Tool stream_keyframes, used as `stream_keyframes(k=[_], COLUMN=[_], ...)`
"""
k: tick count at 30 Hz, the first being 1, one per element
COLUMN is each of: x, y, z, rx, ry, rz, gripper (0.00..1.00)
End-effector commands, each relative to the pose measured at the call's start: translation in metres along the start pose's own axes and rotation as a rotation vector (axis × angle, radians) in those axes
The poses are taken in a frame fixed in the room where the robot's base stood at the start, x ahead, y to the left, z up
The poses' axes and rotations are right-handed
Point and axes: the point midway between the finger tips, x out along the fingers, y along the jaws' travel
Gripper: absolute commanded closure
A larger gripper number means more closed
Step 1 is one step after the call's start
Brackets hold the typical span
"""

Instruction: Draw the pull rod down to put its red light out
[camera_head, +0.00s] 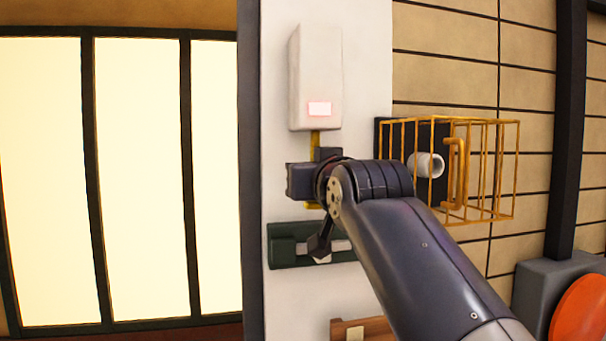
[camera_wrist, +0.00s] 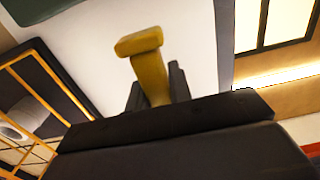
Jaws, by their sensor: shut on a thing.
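A white box (camera_head: 315,75) is fixed to the white wall panel, with a small lit red light (camera_head: 320,109) low on its front. A yellow pull rod (camera_head: 315,138) comes out of the bottom of the box. My gripper (camera_head: 315,180) is shut on the rod below the box and hides part of it in the head view. In the wrist view the rod (camera_wrist: 148,62) shows with its wider end block, between the dark fingers of my gripper (camera_wrist: 157,88). The box and the light are not seen in the wrist view.
A yellow wire cage (camera_head: 490,165) with a white cylinder (camera_head: 428,165) inside stands out from the wall at the right. A dark green fixture (camera_head: 285,250) sits just below my gripper. A wooden piece (camera_head: 375,327) is lower down. A red disc (camera_head: 580,310) is at the far right.

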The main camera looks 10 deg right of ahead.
Motion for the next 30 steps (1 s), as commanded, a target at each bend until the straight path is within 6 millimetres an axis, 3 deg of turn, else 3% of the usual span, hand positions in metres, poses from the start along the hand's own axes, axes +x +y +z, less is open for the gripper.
stream_keyframes(k=[4,30], x=[0.0,0.0], y=[0.0,0.0], z=[0.0,0.017], rx=[0.0,0.0], ry=[0.0,0.0], rz=[0.0,0.0], gripper=[1.0,1.0])
